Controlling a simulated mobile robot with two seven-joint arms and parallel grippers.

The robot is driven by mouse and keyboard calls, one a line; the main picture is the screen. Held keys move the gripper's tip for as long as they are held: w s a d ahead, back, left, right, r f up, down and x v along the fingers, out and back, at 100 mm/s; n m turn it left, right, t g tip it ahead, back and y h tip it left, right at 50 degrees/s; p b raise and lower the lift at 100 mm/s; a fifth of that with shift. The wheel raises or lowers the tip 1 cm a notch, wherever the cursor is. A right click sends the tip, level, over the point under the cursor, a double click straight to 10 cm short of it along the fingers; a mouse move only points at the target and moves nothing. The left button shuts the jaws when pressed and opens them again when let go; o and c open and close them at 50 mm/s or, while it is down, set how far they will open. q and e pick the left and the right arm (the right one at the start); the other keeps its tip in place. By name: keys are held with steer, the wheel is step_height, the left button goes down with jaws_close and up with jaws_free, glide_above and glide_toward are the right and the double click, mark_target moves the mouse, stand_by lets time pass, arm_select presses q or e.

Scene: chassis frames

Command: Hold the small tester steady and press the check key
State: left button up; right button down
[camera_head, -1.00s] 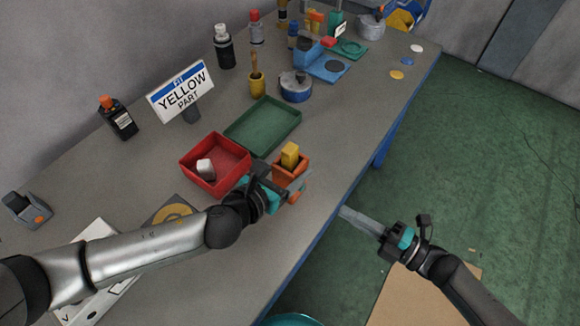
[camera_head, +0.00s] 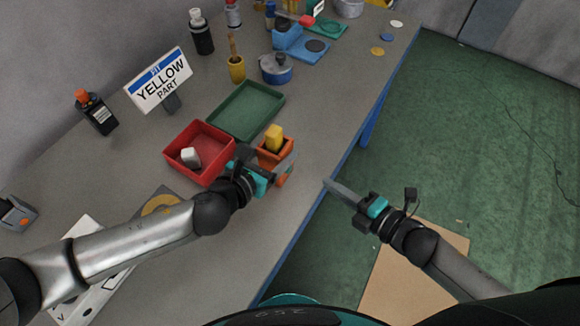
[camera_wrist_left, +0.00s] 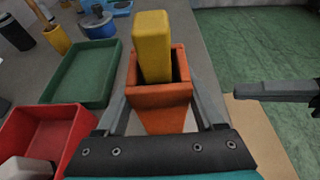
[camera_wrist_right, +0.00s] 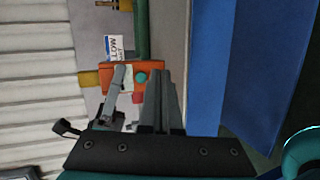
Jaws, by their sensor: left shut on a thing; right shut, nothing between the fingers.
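The small tester is an orange box (camera_head: 268,157) with a yellow block (camera_head: 274,137) standing up out of its open top. My left gripper (camera_head: 280,172) is shut on the tester, one finger on each side of the orange body (camera_wrist_left: 160,95) in the left wrist view. In the right wrist view the tester's side (camera_wrist_right: 125,82) shows a round teal key (camera_wrist_right: 141,78), and a left finger crosses in front of it. My right gripper (camera_head: 329,184) is shut and empty, pointing at the tester from the right, near the table edge and apart from the key.
A red tray (camera_head: 172,158) with a whitish block stands left of the tester, and a green tray (camera_head: 240,112) behind it. A sign reading YELLOW PART (camera_head: 158,82) stands farther back. Beyond the table's blue right edge is open green floor (camera_head: 480,130).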

steer(key=shift+s+d+r+m+g+h, duration=0.25)
steer(key=shift+s+h, duration=0.3)
steer(key=shift+h, duration=0.35)
steer(key=shift+s+d+r+m+g+h, duration=0.1)
steer(key=shift+s+r+m+h, duration=0.2)
steer(key=shift+s+h, duration=0.45)
steer(key=shift+s+d+r+m+g+h, duration=0.15)
steer(key=shift+s+m+h, duration=0.25)
steer(key=shift+h, duration=0.65)
steer(key=shift+w+a, duration=0.85)
steer(key=shift+a, duration=0.35)
steer(key=shift+w+a, duration=0.85)
steer(key=shift+a, duration=0.4)
steer(key=shift+w+a, duration=0.85)
steer(key=shift+a, duration=0.35)
steer(key=shift+a, duration=0.1)
steer(key=shift+w+a, duration=0.2)
steer(key=shift+w, duration=0.05)
steer(key=shift+w+a, duration=0.2)
steer(key=shift+a, duration=0.2)
steer(key=shift+d, duration=0.1)
steer(key=shift+s+d, duration=0.5)
steer(key=shift+d, duration=0.1)
